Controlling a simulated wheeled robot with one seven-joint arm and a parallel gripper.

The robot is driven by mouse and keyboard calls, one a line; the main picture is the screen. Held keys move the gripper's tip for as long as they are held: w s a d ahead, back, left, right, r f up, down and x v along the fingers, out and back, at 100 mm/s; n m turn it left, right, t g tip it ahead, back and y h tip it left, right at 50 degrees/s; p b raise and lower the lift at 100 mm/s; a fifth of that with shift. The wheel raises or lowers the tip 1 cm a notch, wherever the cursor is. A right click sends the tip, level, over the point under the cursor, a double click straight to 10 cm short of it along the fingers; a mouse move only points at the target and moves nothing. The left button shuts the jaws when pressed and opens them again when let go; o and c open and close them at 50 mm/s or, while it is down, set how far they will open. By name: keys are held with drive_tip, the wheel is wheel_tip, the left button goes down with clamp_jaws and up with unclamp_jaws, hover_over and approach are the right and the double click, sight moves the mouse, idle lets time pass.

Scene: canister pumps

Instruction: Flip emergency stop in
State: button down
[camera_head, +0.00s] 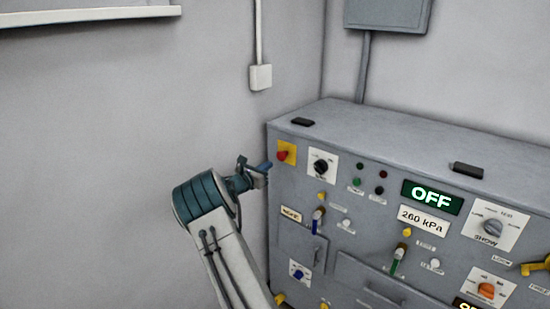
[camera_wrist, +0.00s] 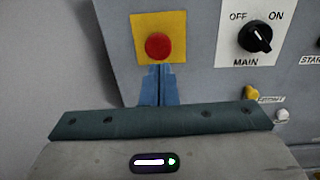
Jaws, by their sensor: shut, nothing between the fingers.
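The emergency stop is a red button (camera_wrist: 159,46) on a yellow square plate (camera_wrist: 142,26) on the grey cabinet's front. In the head view the red button (camera_head: 283,155) is at the cabinet's upper left corner. My gripper (camera_wrist: 159,68) has its blue fingers shut together and empty. In the wrist view its fingertips appear just below the button and overlap the lower part of the yellow plate. In the head view my gripper (camera_head: 266,167) is just left of and slightly below the button. I cannot tell whether the fingertips touch the button or plate.
A black MAIN knob (camera_wrist: 256,37) sits right of the button; it also shows in the head view (camera_head: 321,167). The grey cabinet (camera_head: 400,130) carries several other knobs, lights and valves, and a green OFF display (camera_head: 432,197). Bare wall (camera_head: 110,130) lies to the left.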

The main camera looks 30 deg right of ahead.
sight(280, 157)
drive_tip(key=p+x, duration=0.2)
drive_tip(key=x, duration=0.4)
drive_tip(key=shift+w, duration=0.1)
